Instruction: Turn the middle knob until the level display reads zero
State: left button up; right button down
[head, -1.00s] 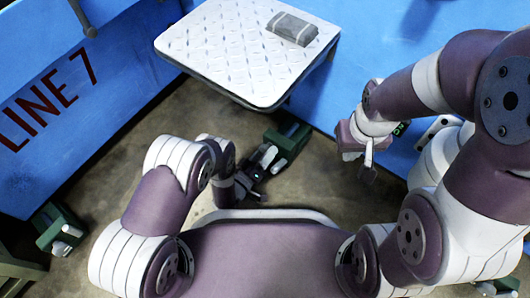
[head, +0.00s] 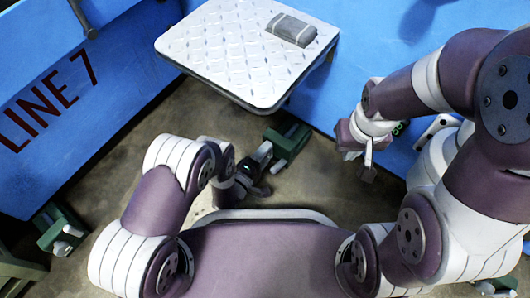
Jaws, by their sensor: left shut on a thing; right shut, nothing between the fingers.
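A green unit (head: 289,142) stands on the floor in the middle, below the white plate. A pale knob (head: 263,151) seems to stick out of its near left side. My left gripper (head: 261,171) is at this knob and appears shut on it; its dark fingers hide much of the contact. My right gripper (head: 368,164) is shut and empty, hanging in front of the blue wall to the right. A small glowing green spot (head: 400,128) beside my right wrist may be the level display; I cannot read it.
A white tread-plate shelf (head: 215,50) with a grey block (head: 291,29) on it stands above and behind my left gripper. A second green unit (head: 58,232) is at the lower left. Blue walls marked LINE 7 (head: 50,105) enclose the floor.

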pick_arm(q)
jog(key=shift+n, duration=0.6)
jog(key=o, duration=1)
jog(key=shift+a, duration=0.1)
pick_arm(e)
jog(key=shift+s, duration=0.1)
